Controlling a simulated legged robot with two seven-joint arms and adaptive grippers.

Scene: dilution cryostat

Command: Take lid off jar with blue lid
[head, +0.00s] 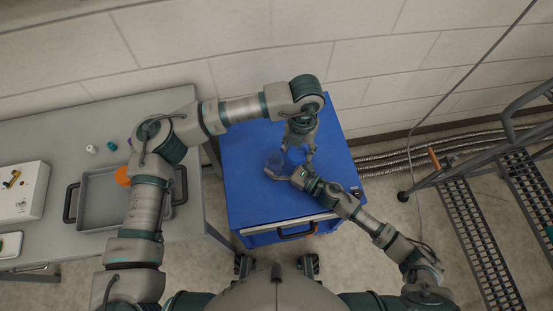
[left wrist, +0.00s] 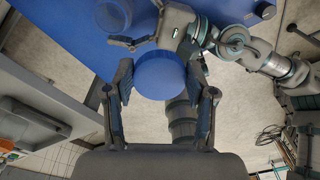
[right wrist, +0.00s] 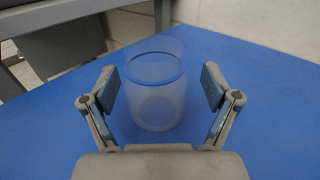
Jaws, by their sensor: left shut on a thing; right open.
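The clear jar (right wrist: 155,100) stands upright and open-topped on the blue cart top, with no lid on it, in the right wrist view. It also shows in the head view (head: 274,159) and at the upper left of the left wrist view (left wrist: 93,22). My left gripper (head: 298,150) is shut on the round blue lid (left wrist: 160,75), which it holds apart from the jar, to its right in the head view. My right gripper (right wrist: 159,85) is open, its fingers on either side of the jar's near side with gaps to the glass.
The blue cart top (head: 245,200) is mostly clear. A grey bench (head: 60,140) at the left holds a grey tray (head: 100,205), a white box (head: 22,192) and several small caps. Metal steps (head: 470,230) stand at the right.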

